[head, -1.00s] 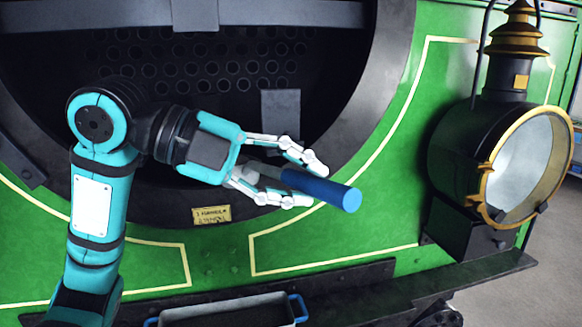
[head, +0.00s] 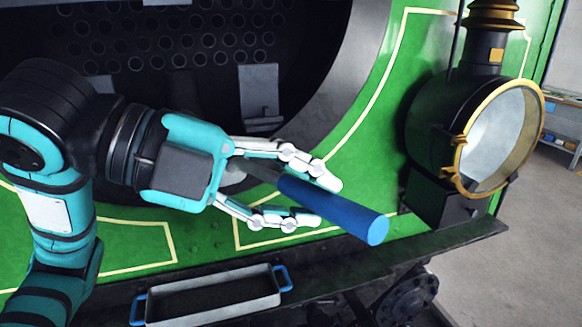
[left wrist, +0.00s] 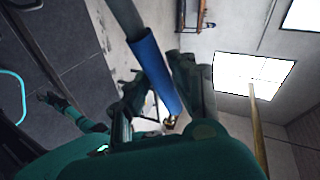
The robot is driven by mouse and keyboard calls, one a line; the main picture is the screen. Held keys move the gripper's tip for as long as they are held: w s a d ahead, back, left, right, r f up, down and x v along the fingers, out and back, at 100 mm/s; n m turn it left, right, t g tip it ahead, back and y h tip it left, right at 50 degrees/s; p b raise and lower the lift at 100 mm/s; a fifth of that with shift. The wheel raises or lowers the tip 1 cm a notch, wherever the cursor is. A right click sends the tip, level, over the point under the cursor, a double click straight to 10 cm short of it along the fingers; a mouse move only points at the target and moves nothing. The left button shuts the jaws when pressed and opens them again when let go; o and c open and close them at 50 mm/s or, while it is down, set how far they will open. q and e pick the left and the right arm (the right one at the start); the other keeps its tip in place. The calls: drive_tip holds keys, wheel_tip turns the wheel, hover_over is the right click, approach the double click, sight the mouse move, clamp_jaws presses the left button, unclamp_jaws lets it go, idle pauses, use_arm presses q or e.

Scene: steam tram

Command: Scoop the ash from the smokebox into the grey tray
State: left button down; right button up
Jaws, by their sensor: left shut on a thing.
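My left gripper (head: 290,192) is shut on the blue handle (head: 335,210) of a tool with a grey shaft, also seen in the left wrist view (left wrist: 152,70). The handle points to the lower right; the tool's other end is mostly hidden behind the gripper. The gripper is in front of the lower right rim of the smokebox (head: 165,65), a dark round opening with a plate of holes at its back. The grey tray (head: 213,312) with blue end handles sits below the gripper, slightly left. Its inside looks dark. I cannot make out ash. My right gripper is out of view.
A black and brass lantern (head: 425,125) stands on the right against the green front (head: 375,130). A dark ledge (head: 440,240) runs below. A grey upright plate (head: 258,90) stands in the smokebox. Open floor and a shelf (head: 565,130) lie at far right.

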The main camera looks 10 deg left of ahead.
sight(341, 225)
use_arm(q)
drive_tip(key=shift+s+d+r+p, duration=0.15)
drive_tip(key=shift+s+d+p, duration=0.45)
drive_tip(key=shift+s, duration=0.4)
drive_tip(key=shift+s+d+r+p, duration=0.1)
drive_tip(key=shift+s+d+p, duration=0.3)
drive_tip(key=shift+s+d, duration=0.45)
drive_tip(key=s+d+b, duration=0.3)
drive_tip(key=s+d, duration=0.1)
drive_tip(key=s, duration=0.3)
drive_tip(key=shift+s+b, duration=0.3)
drive_tip(key=shift+b, duration=0.05)
drive_tip(key=shift+d+r, duration=0.1)
drive_tip(key=shift+w, duration=0.1)
